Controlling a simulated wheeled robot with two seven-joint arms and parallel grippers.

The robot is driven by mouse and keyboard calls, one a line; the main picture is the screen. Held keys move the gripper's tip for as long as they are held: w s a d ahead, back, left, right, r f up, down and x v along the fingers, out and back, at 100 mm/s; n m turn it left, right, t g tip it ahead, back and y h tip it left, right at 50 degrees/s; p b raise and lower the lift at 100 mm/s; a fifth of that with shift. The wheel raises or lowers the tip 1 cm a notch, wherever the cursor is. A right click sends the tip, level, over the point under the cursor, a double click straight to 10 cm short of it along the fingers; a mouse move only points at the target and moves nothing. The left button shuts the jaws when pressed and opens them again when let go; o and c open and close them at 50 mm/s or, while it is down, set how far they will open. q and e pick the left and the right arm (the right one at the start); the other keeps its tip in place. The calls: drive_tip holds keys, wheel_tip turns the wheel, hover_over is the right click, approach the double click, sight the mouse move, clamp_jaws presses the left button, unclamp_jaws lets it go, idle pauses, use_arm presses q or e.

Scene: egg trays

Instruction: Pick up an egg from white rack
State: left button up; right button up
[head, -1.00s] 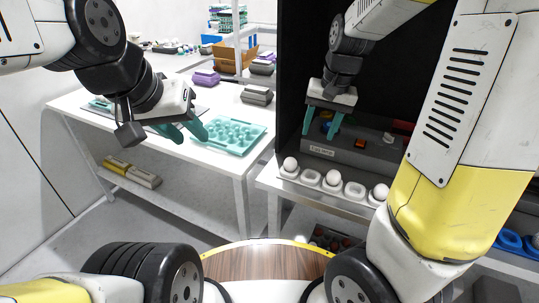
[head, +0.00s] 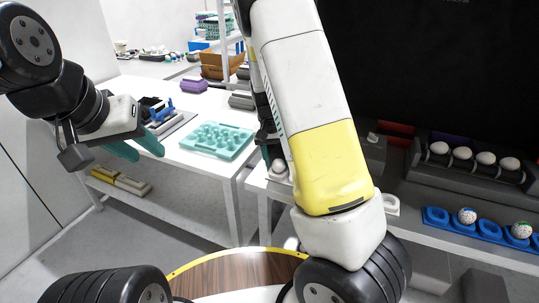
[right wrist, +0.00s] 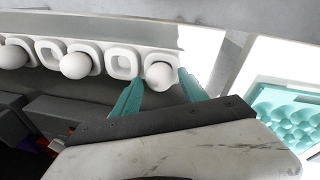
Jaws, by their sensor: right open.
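The white rack (right wrist: 123,49) runs across the right wrist view, with white eggs in some slots and empty slots between them. The end egg (right wrist: 160,76) sits in its slot, between and just beyond the fingertips of my right gripper (right wrist: 160,82), which is open. In the head view my right arm hides most of the rack and the right fingers. The end egg shows there at the arm's left edge (head: 278,168), and a bit of the rack shows to its right (head: 392,207). My left gripper (head: 140,150) is open and empty near the left table.
A teal egg tray (head: 215,141) lies on the white left table (head: 190,165). A blue rack (head: 480,229) with speckled eggs and a dark holder (head: 470,173) with white eggs stand at the right. A dark panel rises behind.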

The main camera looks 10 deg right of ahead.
drive_tip(key=shift+d+f, duration=0.15)
drive_tip(key=shift+f, duration=0.7)
drive_tip(key=c, duration=0.5)
drive_tip(key=shift+r, duration=0.15)
